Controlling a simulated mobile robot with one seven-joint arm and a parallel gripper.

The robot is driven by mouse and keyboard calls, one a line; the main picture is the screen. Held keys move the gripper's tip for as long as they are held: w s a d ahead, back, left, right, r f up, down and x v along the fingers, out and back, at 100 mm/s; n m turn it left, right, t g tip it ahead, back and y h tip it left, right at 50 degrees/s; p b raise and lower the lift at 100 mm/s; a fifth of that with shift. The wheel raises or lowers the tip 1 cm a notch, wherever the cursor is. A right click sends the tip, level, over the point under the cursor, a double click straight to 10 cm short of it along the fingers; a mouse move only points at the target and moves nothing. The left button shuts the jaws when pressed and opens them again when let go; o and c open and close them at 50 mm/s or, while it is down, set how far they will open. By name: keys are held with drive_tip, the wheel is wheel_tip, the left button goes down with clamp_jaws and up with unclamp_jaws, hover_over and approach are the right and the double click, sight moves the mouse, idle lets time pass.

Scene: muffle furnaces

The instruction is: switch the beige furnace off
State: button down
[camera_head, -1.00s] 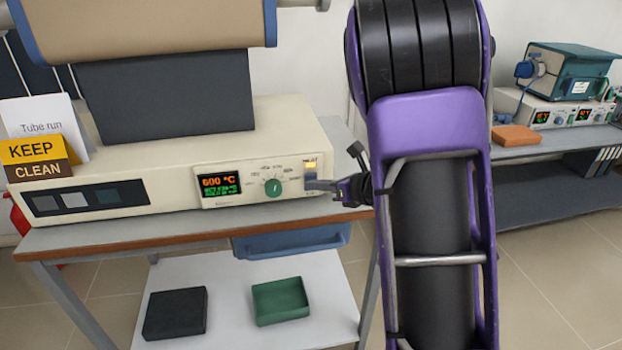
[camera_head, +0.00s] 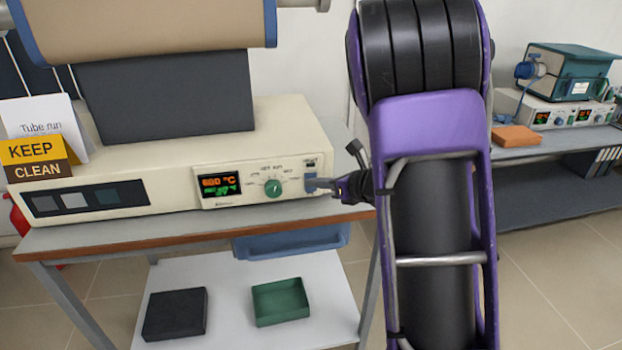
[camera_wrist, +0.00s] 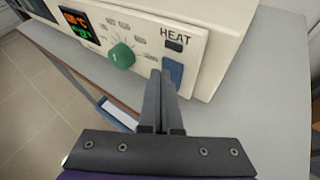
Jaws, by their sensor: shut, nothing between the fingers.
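The beige furnace (camera_head: 170,160) stands on a table at the left. Its control panel has a lit display (camera_head: 220,186), a green knob (camera_head: 273,188) and a blue rocker switch (camera_head: 310,184) at the right end. The display also shows in the wrist view (camera_wrist: 77,22), as does the knob (camera_wrist: 122,56). The lamp (camera_wrist: 174,45) under the word HEAT is dark. My gripper (camera_head: 322,186) is shut and empty, with its tips at the lower part of the blue switch (camera_wrist: 173,71). I cannot tell whether they touch it.
A sign reading KEEP CLEAN (camera_head: 36,158) and a white card (camera_head: 40,118) stand at the furnace's left. A teal furnace (camera_head: 570,72) stands on a bench at right.

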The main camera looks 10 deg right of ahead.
drive_tip(key=shift+s, duration=0.1)
drive_tip(key=shift+s+f, duration=0.1)
drive_tip(key=shift+s, duration=0.55)
drive_tip(key=shift+s+f+b, duration=0.15)
drive_tip(key=shift+s+b, duration=0.3)
drive_tip(key=shift+s, duration=0.8)
drive_tip(key=shift+s+f+b, duration=0.15)
drive_tip(key=shift+s+b, duration=0.25)
drive_tip(key=shift+s, duration=0.85)
